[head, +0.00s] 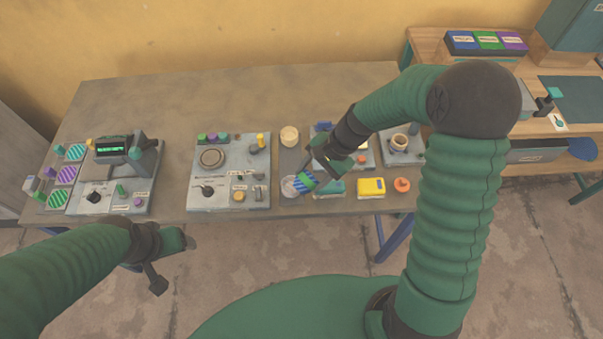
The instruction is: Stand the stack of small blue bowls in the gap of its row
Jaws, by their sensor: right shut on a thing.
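My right gripper (317,174) reaches down over the front middle of the table and is shut on a small blue piece with pale stripes (304,182). The piece is tilted and partly hidden by the jaws. I cannot tell single bowls in it. It is just above or beside a round pale dish (288,187) on a dark grey strip (289,161). A cream round container (289,136) stands at the back of this strip, with bare strip between the two. My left gripper (174,263) is open and empty, in front of the table's front edge.
A grey panel with a round plate and knobs (230,175) stands left of the strip. A teal block (330,188), a yellow box (371,187) and an orange round piece (402,184) lie to its right. Striped discs (67,174) and a display device (112,147) are far left.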

